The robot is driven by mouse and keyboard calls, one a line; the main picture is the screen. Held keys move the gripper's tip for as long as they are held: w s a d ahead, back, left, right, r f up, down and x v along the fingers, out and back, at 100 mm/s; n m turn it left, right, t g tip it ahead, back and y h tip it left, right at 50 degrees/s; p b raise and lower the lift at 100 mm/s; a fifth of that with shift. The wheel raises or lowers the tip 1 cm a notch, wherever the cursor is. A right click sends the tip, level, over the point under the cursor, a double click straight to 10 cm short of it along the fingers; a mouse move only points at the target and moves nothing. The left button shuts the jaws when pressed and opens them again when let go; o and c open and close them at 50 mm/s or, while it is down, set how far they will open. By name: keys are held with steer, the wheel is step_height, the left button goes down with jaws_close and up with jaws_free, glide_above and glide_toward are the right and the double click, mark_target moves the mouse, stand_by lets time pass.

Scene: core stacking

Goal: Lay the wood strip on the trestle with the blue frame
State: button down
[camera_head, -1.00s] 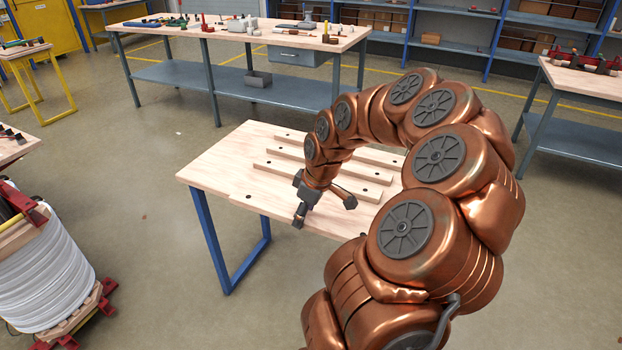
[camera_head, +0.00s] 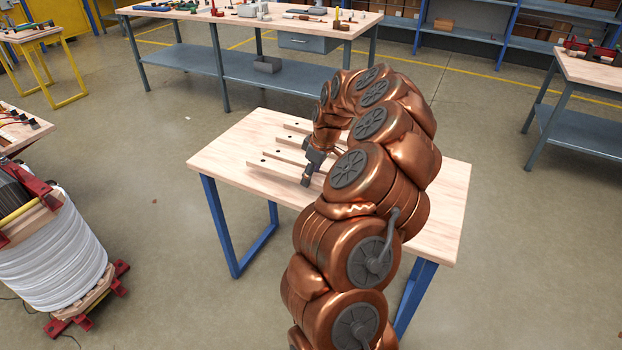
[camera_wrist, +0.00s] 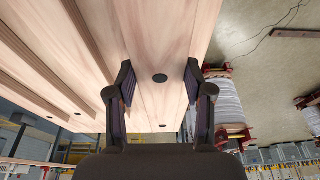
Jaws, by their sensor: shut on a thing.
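My gripper (camera_head: 308,180) is over the wood-topped trestle with the blue frame (camera_head: 218,158), near the middle of its top. In the wrist view my gripper (camera_wrist: 160,95) has one finger on each side of a pale wood strip with a dark round spot (camera_wrist: 158,110) and is shut on it. I cannot tell whether this strip is clear of the top. Other pale wood strips (camera_head: 283,140) lie side by side on the top; they also show at the left in the wrist view (camera_wrist: 50,60).
A white cable drum (camera_head: 55,255) stands on the floor at the left. A yellow-framed trestle (camera_head: 45,60) is at the far left. A long workbench (camera_head: 250,27) with tools stands behind, and another bench (camera_head: 590,75) at the right. Floor between them is clear.

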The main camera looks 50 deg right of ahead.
mark_target(321, 176)
steer(key=shift+w+d, duration=0.55)
steer(key=shift+f+p, duration=0.5)
steer(key=shift+f, duration=1.25)
steer(key=shift+f, duration=0.2)
steer(key=shift+c, duration=2.2)
jaws_free()
steer(key=b+v, duration=0.2)
steer(key=v, duration=1)
steer(key=shift+r, duration=0.2)
